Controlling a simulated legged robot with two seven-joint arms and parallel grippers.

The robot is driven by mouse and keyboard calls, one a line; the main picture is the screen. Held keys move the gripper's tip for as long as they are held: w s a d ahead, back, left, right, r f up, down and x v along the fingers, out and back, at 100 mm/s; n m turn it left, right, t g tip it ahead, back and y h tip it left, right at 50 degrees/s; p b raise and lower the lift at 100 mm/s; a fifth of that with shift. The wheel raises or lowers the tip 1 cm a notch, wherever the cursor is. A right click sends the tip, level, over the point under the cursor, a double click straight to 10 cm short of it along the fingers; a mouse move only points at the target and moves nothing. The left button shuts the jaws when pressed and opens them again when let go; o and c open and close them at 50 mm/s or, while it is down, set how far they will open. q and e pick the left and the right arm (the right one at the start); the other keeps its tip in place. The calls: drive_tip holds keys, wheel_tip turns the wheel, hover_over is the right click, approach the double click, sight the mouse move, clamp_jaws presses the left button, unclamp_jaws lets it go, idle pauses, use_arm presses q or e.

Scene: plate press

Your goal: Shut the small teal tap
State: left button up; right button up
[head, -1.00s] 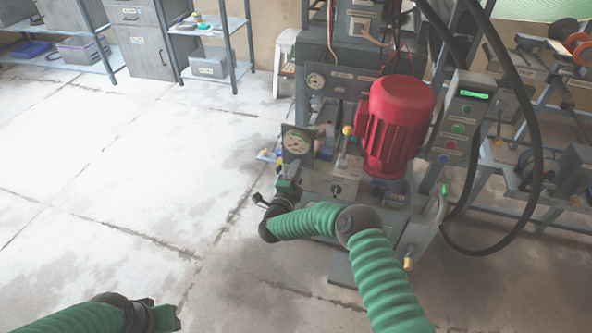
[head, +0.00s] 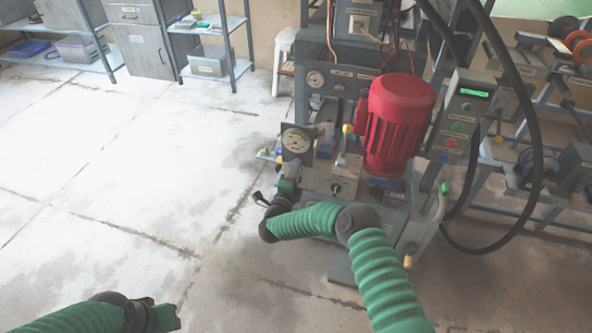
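My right gripper (head: 286,187) is at the front left corner of the press unit, just below the round pressure gauge (head: 296,141). Its dark green fingers are small and partly lost against the machine, so I cannot tell whether they are open or shut. I cannot make out the small teal tap; it may be hidden at the gripper or too small to tell apart. My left gripper (head: 165,316) is low at the left, over bare floor and away from the machine. Its finger gap is not clear.
A red motor (head: 398,125) stands on the unit, with a yellow-knobbed lever (head: 346,131) left of it. A control box (head: 461,118) with coloured buttons and a black hose (head: 541,150) are at the right. Small yellow and blue handles (head: 268,155) stick out left of the gauge. The left floor is clear.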

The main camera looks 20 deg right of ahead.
drive_tip(key=shift+r, duration=0.15)
drive_tip(key=p+v, duration=0.6)
drive_tip(key=v, duration=1)
drive_tip(key=shift+s+a, duration=0.3)
idle(0.7)
